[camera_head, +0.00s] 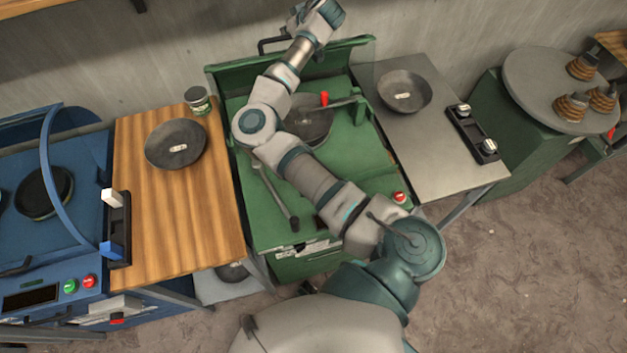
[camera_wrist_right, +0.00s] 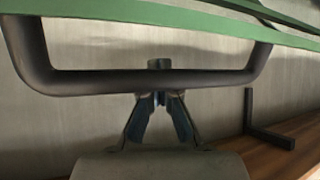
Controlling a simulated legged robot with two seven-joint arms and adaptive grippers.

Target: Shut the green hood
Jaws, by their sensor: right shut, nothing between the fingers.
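The green hood (camera_head: 350,48) stands raised along the back edge of the green machine (camera_head: 357,150). Its dark bar handle (camera_head: 268,42) sticks out at the back and also shows in the right wrist view (camera_wrist_right: 95,83), hanging from the green edge. My right arm reaches across the machine, with the right gripper (camera_head: 325,12) high behind the hood. In the right wrist view the right gripper (camera_wrist_right: 160,97) is shut and empty at the handle's middle. The bar hides part of the fingers; contact is unclear. My left gripper is not in view.
A pan (camera_head: 308,118) sits on the green machine beneath my arm. A wooden table (camera_head: 185,215) with a pan (camera_head: 175,144) and a can (camera_head: 197,99) is at left, beside a blue machine (camera_head: 70,225). A steel table (camera_head: 437,145) with a pan (camera_head: 404,91) is at right.

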